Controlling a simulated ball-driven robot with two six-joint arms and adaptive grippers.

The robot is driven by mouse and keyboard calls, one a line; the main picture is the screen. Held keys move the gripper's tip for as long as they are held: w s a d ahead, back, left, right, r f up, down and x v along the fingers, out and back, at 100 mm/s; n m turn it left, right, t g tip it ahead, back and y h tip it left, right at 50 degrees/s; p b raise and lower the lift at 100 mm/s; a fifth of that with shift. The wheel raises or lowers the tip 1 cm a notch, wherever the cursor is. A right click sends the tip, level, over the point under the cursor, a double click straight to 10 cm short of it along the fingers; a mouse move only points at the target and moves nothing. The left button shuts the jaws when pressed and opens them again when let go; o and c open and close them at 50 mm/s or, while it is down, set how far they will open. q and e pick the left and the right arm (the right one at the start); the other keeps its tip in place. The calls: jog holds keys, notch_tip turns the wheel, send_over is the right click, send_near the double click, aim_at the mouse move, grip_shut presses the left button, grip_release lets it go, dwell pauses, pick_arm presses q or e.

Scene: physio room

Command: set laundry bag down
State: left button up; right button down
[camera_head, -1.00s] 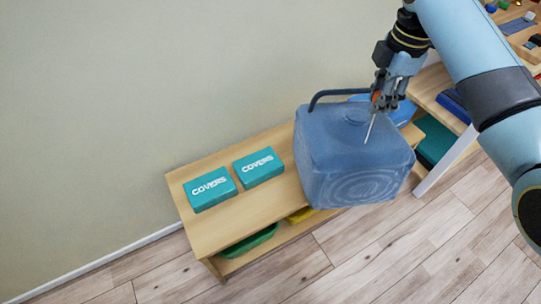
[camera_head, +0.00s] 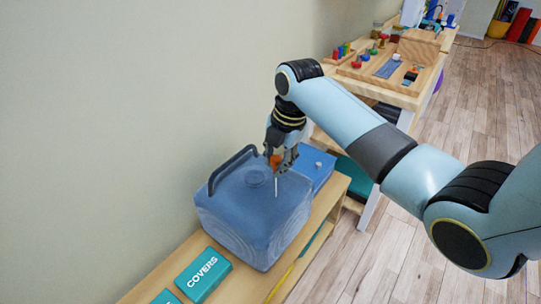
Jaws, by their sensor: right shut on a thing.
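The laundry bag (camera_head: 262,222) is a blue, boxy soft bag with a dark loop handle on its wall side. It is at the lower middle of the head view, over the light wooden bench (camera_head: 246,287). My right gripper (camera_head: 279,168) is at the bag's top and shut on it. The fingertips partly hide the spot that they grip. The bag looks nearly upright. Its underside is hidden, so I cannot tell whether it touches the bench top. My left gripper is not in view.
Teal COVERS boxes (camera_head: 203,274) lie on the bench at the near side of the bag. A blue case (camera_head: 317,168) is just beyond the bag. A wooden table (camera_head: 395,85) with small coloured pieces stands farther back. The wall is close on the left; floor is free on the right.

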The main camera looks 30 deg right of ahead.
jog(key=shift+x, duration=0.9)
jog(key=shift+s+b+x, duration=0.15)
jog(key=shift+b+x, duration=0.05)
jog(key=shift+x, duration=0.55)
jog(key=shift+s+b+x, duration=0.15)
jog(key=shift+x, duration=0.6)
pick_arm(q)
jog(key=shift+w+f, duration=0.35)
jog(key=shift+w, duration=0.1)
pick_arm(e)
jog(key=shift+d, duration=0.1)
jog(key=c, duration=1.5)
grip_release()
jog(key=shift+s+f, duration=0.15)
jog(key=shift+f, duration=0.1)
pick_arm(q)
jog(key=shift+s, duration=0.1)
pick_arm(e)
jog(key=o, duration=0.4)
jog(key=shift+c, duration=0.2)
jog(key=shift+r, duration=0.15)
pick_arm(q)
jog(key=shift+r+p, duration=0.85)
pick_arm(e)
jog(key=v, duration=1.1)
jog(key=shift+s+r, duration=0.15)
jog(key=shift+r, duration=0.25)
